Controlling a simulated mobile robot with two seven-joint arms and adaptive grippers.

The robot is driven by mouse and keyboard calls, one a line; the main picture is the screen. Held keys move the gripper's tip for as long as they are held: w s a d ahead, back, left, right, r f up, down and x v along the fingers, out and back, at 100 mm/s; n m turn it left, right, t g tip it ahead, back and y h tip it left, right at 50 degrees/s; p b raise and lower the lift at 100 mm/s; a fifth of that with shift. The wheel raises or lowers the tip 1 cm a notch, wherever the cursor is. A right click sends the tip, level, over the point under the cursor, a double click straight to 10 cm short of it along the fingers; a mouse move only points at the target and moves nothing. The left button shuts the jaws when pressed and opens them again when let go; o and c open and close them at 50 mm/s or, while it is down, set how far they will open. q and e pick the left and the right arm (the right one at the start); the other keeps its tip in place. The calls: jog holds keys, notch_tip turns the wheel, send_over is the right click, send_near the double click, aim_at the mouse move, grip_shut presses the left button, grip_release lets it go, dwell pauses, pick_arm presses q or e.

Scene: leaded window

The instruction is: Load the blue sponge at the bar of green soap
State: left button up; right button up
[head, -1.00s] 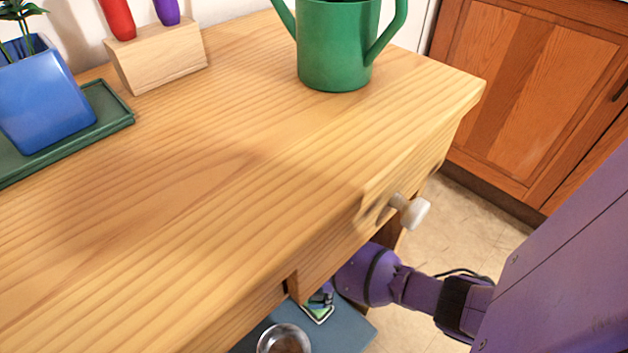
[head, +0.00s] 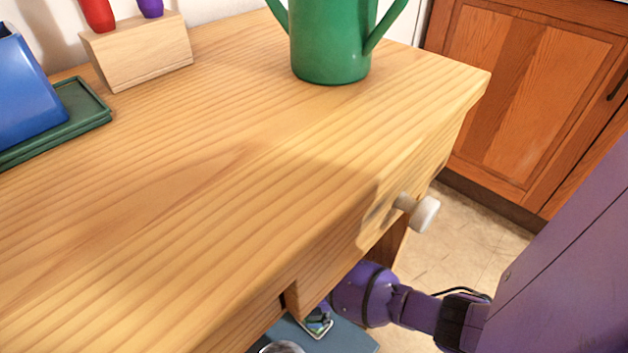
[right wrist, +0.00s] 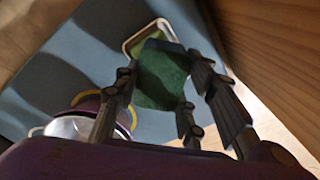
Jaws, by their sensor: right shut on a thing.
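My right gripper (right wrist: 163,78) is shut on a block with a dark green, rough face (right wrist: 160,88), which I take to be the sponge; no blue side shows clearly in the right wrist view. Just beyond it, a pale-rimmed dish (right wrist: 130,45) holds lighter green soap (right wrist: 152,36), partly covered by the sponge. I cannot tell whether sponge and soap touch. In the head view the dish (head: 326,331) shows small below the table's front edge, and the tabletop hides most of the right gripper. My left gripper is not in view.
The dish stands on a blue-grey shelf (head: 352,341) under the wooden tabletop (head: 230,190). A round metal-rimmed vessel (head: 283,348) is nearby. A drawer knob (head: 424,213) juts out above my right arm. A green watering can (head: 331,40) stands on top.

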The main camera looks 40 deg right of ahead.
jog(key=shift+f+b, duration=0.35)
jog(key=shift+f, duration=0.2)
dwell(0.4)
dwell(1.1)
jog(key=shift+r+p, duration=0.25)
jog(key=shift+p, duration=0.05)
notch_tip(320, 180, up, 7)
jog(key=p, duration=0.5)
jog(key=shift+f, duration=0.3)
